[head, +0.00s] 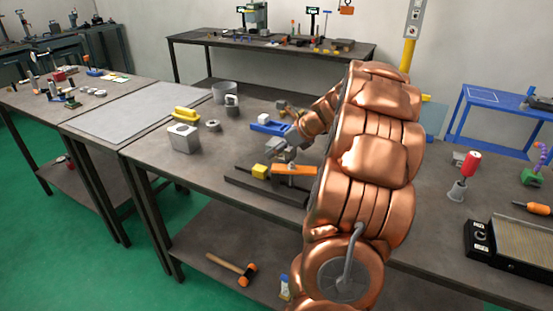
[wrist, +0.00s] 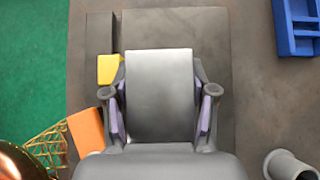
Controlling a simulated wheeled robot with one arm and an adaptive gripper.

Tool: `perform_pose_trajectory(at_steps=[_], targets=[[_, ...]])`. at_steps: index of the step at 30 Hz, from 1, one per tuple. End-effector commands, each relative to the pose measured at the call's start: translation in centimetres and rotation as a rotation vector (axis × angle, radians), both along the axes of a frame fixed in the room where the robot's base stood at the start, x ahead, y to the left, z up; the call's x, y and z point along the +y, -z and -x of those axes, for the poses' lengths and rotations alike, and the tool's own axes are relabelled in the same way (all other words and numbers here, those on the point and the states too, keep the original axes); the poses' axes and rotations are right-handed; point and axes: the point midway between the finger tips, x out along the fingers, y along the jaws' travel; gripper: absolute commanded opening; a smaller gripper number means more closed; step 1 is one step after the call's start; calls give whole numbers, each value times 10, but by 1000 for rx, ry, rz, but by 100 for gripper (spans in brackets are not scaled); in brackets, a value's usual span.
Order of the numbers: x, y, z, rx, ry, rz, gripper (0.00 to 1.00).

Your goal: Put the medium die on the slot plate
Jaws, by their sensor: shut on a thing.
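My gripper (wrist: 160,112) is shut on a plain grey block (wrist: 160,80), which looks like the medium die. Its purple-lined fingers press the block's two sides. In the head view my gripper (head: 286,150) is partly hidden by my arm, and the block is hard to make out. Below it is a dark flat plate (head: 246,182), which looks like the slot plate. The plate (wrist: 215,40) also lies behind the block in the wrist view, with a narrow strip along its left. Any slot is hidden, and I cannot tell whether the block touches the plate.
A yellow block (head: 260,171) and an orange bar (head: 294,169) are close beside my gripper. A blue tray (head: 268,124) lies behind it. A grey box (head: 183,138) and a yellow piece (head: 186,114) stand to the left. The bench front between box and plate is clear.

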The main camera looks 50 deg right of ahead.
Motion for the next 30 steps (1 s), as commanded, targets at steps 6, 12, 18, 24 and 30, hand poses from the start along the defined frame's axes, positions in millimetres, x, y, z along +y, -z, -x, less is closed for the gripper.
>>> perform_pose_trajectory(at_steps=[6,12,18,24,30], targets=[[0,18,0,1,2,-2,0],[0,35,0,-2,2,-1,0],[0,35,0,-2,2,0,0],[0,38,0,-1,1,1,60],[0,38,0,0,1,1,67]])
